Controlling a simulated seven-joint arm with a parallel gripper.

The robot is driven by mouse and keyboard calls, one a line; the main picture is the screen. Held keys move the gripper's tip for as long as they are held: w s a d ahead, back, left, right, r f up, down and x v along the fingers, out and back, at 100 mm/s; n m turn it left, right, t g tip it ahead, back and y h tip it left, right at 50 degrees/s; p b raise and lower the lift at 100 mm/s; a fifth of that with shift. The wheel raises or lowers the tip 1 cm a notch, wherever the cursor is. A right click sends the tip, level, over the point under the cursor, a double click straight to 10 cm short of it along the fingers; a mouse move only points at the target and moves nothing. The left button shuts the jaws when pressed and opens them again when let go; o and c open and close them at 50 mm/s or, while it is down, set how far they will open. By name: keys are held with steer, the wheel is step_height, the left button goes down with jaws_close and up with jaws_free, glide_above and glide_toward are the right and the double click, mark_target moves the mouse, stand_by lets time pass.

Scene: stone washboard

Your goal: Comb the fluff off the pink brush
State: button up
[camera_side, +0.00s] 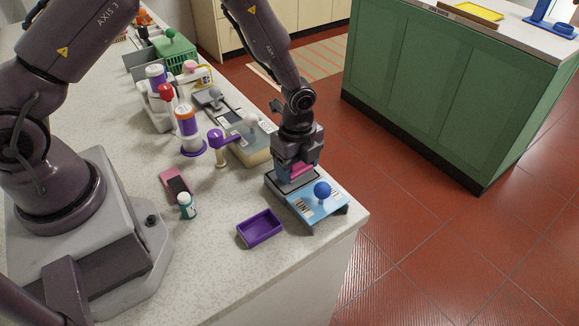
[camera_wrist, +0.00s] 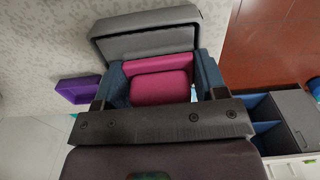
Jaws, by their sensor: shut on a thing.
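My gripper (camera_side: 297,165) is shut on a pink block-like thing, which looks like the pink brush (camera_side: 301,170). In the wrist view the pink brush (camera_wrist: 160,88) sits between the two blue-grey fingers of my gripper (camera_wrist: 160,80). It is held at or just above a grey tray-like piece (camera_side: 283,184) at the counter's corner; I cannot tell whether they touch. This grey piece (camera_wrist: 145,42) also shows in the wrist view. A blue printed board with a blue ball knob (camera_side: 322,190) adjoins it. The brush's underside is hidden, and I see no fluff or comb teeth.
A purple tray (camera_side: 260,229) lies left of the board. A pink and black item (camera_side: 176,185) and a small teal-white bottle (camera_side: 186,206) lie nearer my base. A purple-handled device (camera_side: 221,147) and several other items stand farther back. The counter edge is close on the right.

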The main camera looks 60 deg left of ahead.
steer(key=shift+w, duration=0.6)
steer(key=shift+s, duration=2.15)
steer(key=shift+w, duration=2.25)
steer(key=shift+s, duration=2.35)
step_height(320, 180, up, 8)
steer(key=shift+r, duration=0.1)
